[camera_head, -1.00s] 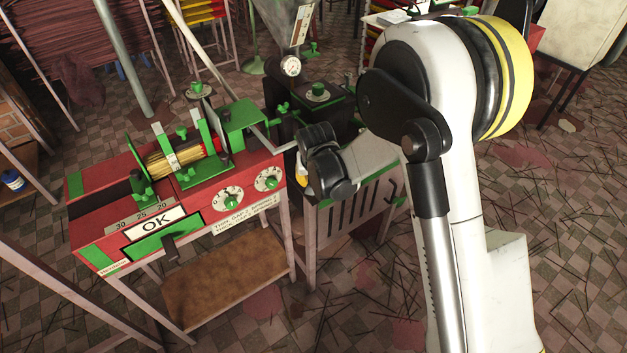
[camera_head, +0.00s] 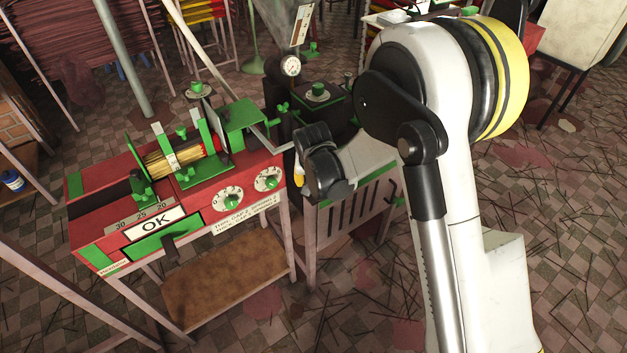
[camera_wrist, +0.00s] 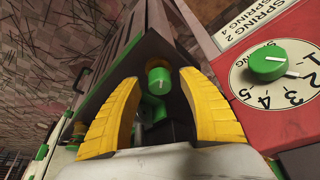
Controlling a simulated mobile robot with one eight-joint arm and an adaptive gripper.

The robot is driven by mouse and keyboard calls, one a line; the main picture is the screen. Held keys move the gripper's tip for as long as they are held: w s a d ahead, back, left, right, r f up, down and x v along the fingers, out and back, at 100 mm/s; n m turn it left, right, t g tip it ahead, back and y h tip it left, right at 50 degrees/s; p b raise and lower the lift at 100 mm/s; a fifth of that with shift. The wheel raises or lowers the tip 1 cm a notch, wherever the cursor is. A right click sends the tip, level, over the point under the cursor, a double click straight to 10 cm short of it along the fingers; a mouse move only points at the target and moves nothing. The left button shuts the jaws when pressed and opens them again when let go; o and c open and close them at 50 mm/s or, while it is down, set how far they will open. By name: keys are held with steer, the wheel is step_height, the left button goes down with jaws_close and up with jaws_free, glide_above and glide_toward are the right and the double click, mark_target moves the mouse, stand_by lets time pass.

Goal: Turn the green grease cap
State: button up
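A round green cap with a white mark (camera_wrist: 158,78) shows in the wrist view, between and beyond the fingertips of my gripper (camera_wrist: 160,88). It looks like the grease cap, though several green knobs are in view. Another green part (camera_wrist: 153,108) sits just below it in the picture, partly in shadow. The two yellow fingers are spread apart with nothing held; I cannot tell whether they touch the cap. In the head view only a bit of yellow finger (camera_head: 299,179) shows beside the machine; my wrist hides the cap there.
The red machine (camera_head: 88,230) with an OK sign stands at left; its green dial (camera_wrist: 267,61) is close right of my gripper in the wrist view. A black block with a green-topped fitting (camera_head: 317,91) and a gauge (camera_head: 291,66) stand behind. Floor at right is open, with scattered sticks.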

steer(key=v, duration=1.2)
steer(key=shift+s, duration=0.1)
